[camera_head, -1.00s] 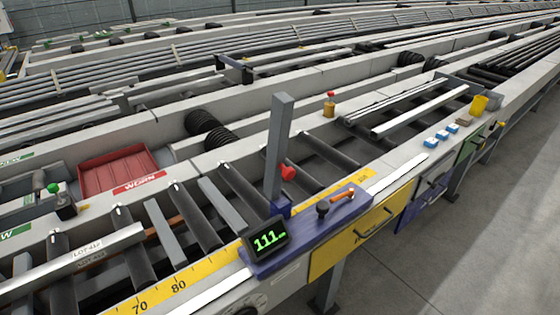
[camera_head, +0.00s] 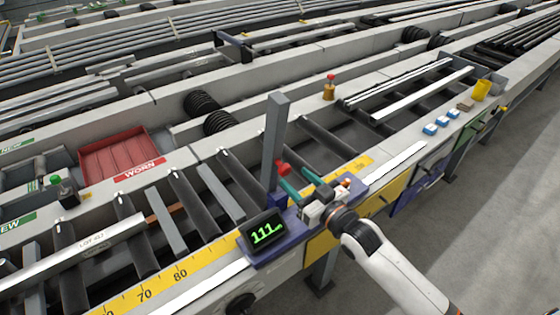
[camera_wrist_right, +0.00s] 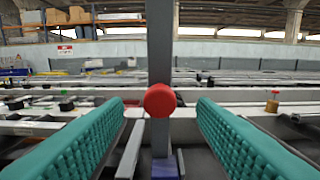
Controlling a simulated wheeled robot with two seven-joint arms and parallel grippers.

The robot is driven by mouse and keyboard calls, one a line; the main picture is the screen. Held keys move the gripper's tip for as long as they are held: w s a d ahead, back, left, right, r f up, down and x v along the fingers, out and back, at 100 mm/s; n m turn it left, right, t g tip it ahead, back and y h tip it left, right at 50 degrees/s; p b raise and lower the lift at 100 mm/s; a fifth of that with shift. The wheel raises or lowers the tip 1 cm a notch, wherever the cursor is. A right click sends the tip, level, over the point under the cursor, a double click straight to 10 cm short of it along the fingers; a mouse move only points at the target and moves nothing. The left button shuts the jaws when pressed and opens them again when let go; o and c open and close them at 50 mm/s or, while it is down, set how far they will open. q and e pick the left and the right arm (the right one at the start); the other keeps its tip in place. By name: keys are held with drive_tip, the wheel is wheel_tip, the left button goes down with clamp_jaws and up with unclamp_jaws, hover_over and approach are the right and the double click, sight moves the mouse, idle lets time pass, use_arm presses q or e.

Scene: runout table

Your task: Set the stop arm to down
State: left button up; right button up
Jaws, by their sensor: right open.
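The stop arm (camera_head: 275,140) is a grey bar that stands upright over the rollers, on a blue carriage (camera_head: 262,252) at the table's near rail. Its red knob (camera_head: 283,168) sticks out low on the bar, toward my right gripper (camera_head: 294,180). That gripper is open, with teal fingers pointing at the knob. In the right wrist view the red knob (camera_wrist_right: 160,100) sits centred between the two spread fingers, with a gap on both sides. The bar (camera_wrist_right: 160,42) rises behind it. My left gripper is not in view.
A display (camera_head: 264,233) reading 111 sits on the carriage. A yellow scale (camera_head: 165,284) runs along the near rail. A long bar with a lot label (camera_head: 95,240) lies across the rollers at left. A red tray (camera_head: 125,155) is behind. Blue blocks (camera_head: 441,121) lie farther right.

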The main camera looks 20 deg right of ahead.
sight(280, 162)
drive_tip(key=p+x, duration=0.1)
drive_tip(key=x, duration=0.7)
drive_tip(key=shift+c, duration=0.4)
clamp_jaws()
